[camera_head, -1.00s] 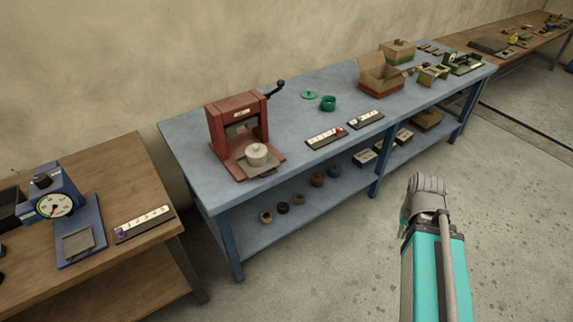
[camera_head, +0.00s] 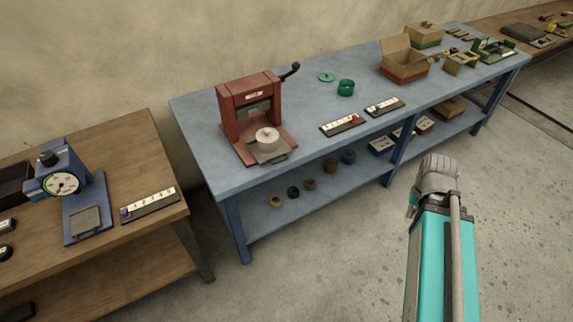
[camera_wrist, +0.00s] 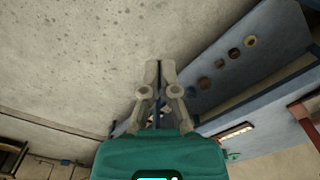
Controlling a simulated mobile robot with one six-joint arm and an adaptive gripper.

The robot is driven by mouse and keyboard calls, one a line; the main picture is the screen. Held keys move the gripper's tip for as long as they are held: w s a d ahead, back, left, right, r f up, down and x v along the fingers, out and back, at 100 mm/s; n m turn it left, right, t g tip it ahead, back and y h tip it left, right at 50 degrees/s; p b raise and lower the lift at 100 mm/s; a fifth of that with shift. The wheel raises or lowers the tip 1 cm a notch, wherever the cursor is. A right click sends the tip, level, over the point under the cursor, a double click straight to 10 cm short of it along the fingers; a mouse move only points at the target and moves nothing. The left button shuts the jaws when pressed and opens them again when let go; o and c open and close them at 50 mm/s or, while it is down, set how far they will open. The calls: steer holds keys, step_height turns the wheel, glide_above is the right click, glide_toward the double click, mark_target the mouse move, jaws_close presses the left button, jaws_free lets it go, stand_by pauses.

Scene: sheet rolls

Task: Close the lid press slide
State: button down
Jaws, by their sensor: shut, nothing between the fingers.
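A red lid press (camera_head: 250,108) stands on the left part of the blue table, with a black-knobbed lever at its upper right. Its slide (camera_head: 272,155) is a grey plate with a small dark front handle, drawn out in front of the frame. A pale round tin (camera_head: 267,140) with a small knob on top sits on the slide. My gripper (camera_wrist: 160,64) shows in the wrist view with its fingertips together and nothing between them. It is over the floor in front of the table, well away from the press. In the head view my arm hides its fingers.
The blue table (camera_head: 205,160) also holds a green lid (camera_head: 326,77), a green ring (camera_head: 346,87), two labelled strips (camera_head: 343,125) and an open carton (camera_head: 404,65). A wooden bench (camera_head: 150,145) with a blue gauge device (camera_head: 65,185) stands left. The floor (camera_head: 340,260) before the table is clear.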

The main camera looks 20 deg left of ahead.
steer(key=w+a+f+m+t+y+b, duration=0.2)
steer(key=a+f+t+y+b, duration=0.1)
steer(key=a+b, duration=0.5)
steer(key=w+a+f+m+t+y+b, duration=0.3)
steer(key=a+b, duration=0.6)
steer(key=a, duration=0.5)
steer(key=w+a+f+m+t+y+b, duration=0.2)
steer(key=a+y+b, duration=0.4)
steer(key=a, duration=0.5)
step_height(320, 180, down, 2)
steer(key=shift+w+a+f+m+t+b, duration=0.25)
steer(key=shift+m+t+b, duration=0.35)
steer(key=shift+t+b, duration=0.55)
steer(key=shift+w+a, duration=0.1)
steer(key=shift+b+x, duration=1.35)
steer(key=shift+x, duration=5.6)
